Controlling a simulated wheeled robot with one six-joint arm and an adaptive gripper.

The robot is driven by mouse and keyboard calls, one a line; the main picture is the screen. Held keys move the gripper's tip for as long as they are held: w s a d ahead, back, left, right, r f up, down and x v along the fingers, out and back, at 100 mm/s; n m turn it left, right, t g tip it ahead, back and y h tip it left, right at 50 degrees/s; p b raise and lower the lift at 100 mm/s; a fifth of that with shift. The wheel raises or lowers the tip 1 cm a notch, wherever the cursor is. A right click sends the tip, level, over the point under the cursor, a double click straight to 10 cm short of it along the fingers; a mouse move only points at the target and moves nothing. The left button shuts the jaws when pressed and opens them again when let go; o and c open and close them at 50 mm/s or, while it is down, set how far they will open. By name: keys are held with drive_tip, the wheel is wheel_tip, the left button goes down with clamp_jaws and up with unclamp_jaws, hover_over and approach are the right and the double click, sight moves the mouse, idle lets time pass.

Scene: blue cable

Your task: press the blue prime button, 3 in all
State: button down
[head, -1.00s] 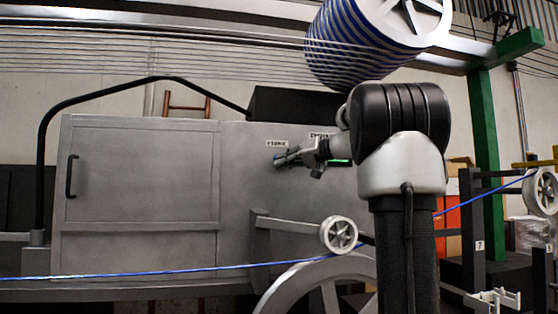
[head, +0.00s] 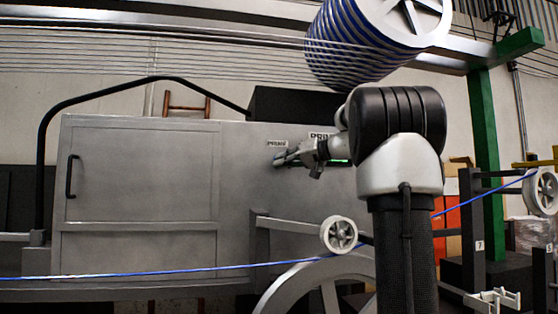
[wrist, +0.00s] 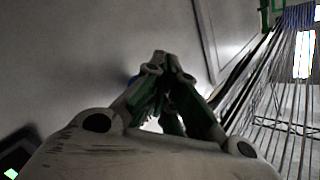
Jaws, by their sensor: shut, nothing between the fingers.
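My gripper (head: 281,159) is shut and empty, its fingertips at the front of the grey cabinet (head: 140,180), just below a small white label (head: 277,143). In the wrist view the closed fingertips (wrist: 166,62) point at the grey panel. A small dark blue patch, likely the blue prime button (wrist: 132,79), shows beside the left finger, mostly hidden by it. In the head view the button is hidden behind the fingers. I cannot tell whether the fingertips touch it.
A second label (head: 322,135) and a lit green display (head: 340,162) are to the right, partly behind my arm. A blue cable (head: 170,272) runs below over a pulley wheel (head: 339,234). A large striped drum (head: 350,45) hangs above.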

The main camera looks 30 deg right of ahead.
drive_tip(key=shift+w+d, duration=0.25)
drive_tip(key=shift+w, duration=0.5)
idle(0.6)
idle(0.3)
drive_tip(key=shift+s+a, duration=0.2)
drive_tip(key=shift+s, duration=0.4)
drive_tip(key=shift+s+a, duration=0.15)
drive_tip(key=shift+s, duration=0.45)
drive_tip(key=shift+s, duration=0.1)
drive_tip(key=s, duration=0.2)
drive_tip(key=s+a, duration=0.1)
drive_tip(key=s, duration=0.1)
drive_tip(key=shift+s+a, duration=0.2)
drive_tip(key=shift+s, duration=0.1)
